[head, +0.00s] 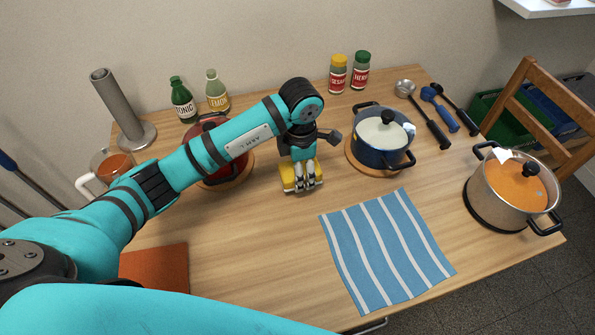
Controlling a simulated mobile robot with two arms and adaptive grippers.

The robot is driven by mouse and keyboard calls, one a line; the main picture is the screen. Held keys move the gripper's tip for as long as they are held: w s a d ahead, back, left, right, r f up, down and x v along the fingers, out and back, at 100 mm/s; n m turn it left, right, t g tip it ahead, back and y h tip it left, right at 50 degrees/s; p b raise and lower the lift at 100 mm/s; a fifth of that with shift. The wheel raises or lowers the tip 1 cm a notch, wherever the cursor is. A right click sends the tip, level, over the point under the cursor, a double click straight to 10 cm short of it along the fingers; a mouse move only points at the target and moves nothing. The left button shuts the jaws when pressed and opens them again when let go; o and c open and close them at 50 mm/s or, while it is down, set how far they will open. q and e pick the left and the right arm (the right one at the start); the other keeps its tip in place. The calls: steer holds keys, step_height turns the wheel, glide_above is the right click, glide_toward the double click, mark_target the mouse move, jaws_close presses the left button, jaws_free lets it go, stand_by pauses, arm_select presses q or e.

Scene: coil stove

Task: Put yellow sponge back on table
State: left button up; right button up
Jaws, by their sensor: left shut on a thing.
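The yellow sponge (289,175) is in the middle of the head view, between the red pot and the blue pot. My left gripper (303,187) is shut on it from above and partly covers it. The sponge is at or just above the wooden table (260,240); I cannot tell if it touches. My right gripper does not show.
A blue pot (370,143) stands close right of the sponge. A red pot (230,165) is left, partly behind my arm. A striped cloth (385,250) lies in front, a steel pot (490,192) at right. Bottles (182,100) and jars (338,75) stand behind.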

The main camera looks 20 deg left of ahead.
arm_select(q)
steer(key=shift+w+a+f, duration=0.1)
steer(key=shift+w+a, duration=0.4)
steer(key=shift+w, duration=0.1)
steer(key=shift+f+p, duration=0.35)
steer(key=shift+f, duration=1.4)
steer(key=shift+f, duration=0.2)
steer(key=o, duration=1.1)
steer(key=shift+r, duration=0.15)
step_height(320, 180, up, 12)
steer(key=shift+r+b, duration=0.1)
steer(key=shift+b, duration=0.55)
